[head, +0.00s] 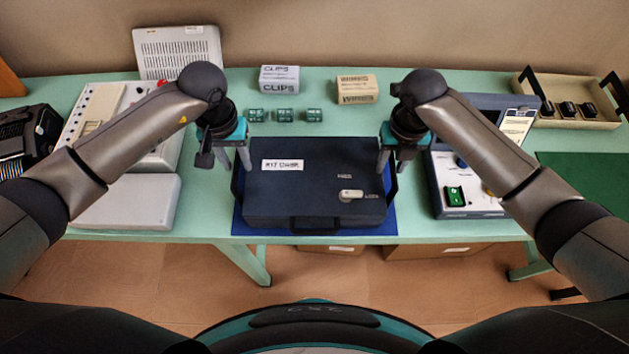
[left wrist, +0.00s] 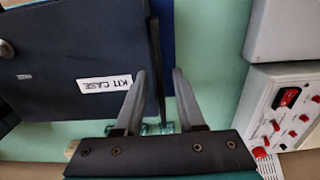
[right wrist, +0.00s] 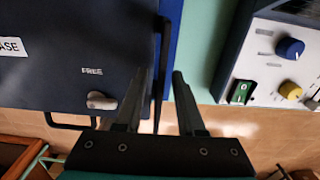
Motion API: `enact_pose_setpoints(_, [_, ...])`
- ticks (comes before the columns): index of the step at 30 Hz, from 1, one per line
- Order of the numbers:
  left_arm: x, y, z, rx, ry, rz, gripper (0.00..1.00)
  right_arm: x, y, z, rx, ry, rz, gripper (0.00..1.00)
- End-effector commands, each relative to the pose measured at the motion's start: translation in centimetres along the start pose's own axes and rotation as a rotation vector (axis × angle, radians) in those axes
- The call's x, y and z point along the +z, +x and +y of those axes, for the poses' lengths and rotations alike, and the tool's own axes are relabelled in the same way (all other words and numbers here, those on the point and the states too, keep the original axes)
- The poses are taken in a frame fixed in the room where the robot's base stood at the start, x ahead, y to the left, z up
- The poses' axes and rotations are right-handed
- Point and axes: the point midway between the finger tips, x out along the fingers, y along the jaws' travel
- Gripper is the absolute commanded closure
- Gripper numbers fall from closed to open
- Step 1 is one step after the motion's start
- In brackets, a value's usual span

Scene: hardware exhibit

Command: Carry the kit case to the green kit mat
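The dark navy kit case (head: 290,195) lies flat on a blue mat (head: 380,228) at the middle of the table, its latch knob (head: 351,194) on the lid. My left gripper (head: 236,168) is at the case's left side; in the left wrist view its fingers (left wrist: 158,88) are apart, around the side handle bar (left wrist: 156,60). My right gripper (head: 393,170) is at the right side; in the right wrist view its fingers (right wrist: 163,90) are apart, around the right handle bar (right wrist: 161,70). The green kit mat (head: 590,180) lies bare at the table's right.
A control box (head: 470,205) stands right of the case, between it and the green mat. A white device (head: 130,200) stands to the left. Green blocks (head: 285,115) and boxes of clips (head: 280,79) and other parts (head: 357,89) are behind. A tray (head: 565,115) is at the back right.

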Motion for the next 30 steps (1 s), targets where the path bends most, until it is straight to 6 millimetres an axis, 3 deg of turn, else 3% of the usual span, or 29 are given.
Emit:
enact_pose_setpoints(1, [-0.01, -0.02, -0.01, 0.000, 0.000, 0.000, 0.69, 0.00, -0.01, -0.01, 0.000, 0.000, 0.000, 0.69])
enact_pose_setpoints(9, [-0.01, -0.04, -0.02, 0.000, 0.000, 0.000, 0.99, 0.00, -0.03, -0.02, 0.000, 0.000, 0.000, 0.99])
enact_pose_setpoints(30, [-0.02, -0.06, -0.05, -0.001, -0.001, 0.000, 1.00, 0.02, -0.05, -0.04, -0.001, 0.001, 0.000, 1.00])
